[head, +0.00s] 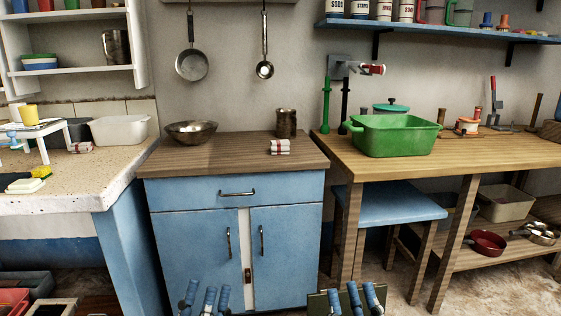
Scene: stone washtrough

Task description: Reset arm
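My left gripper (207,299) shows at the bottom edge, in front of the blue cabinet (190,235). Its blue fingers point up and stand apart, with nothing seen between them. My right gripper (352,298) shows at the bottom edge, right of the cabinet. Its blue fingers also stand apart. A dark olive panel (316,302) shows just behind the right fingers; I cannot tell whether they touch it. Both grippers are well below the worktops, and their lower parts are cut off by the frame.
The cabinet top holds a metal bowl (191,132), a dark tin (286,123) and a folded cloth (280,147). A green basin (393,135) stands on the wooden table (470,152) at right. A blue stool (387,205) stands under it. A stone counter (75,177) is at left.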

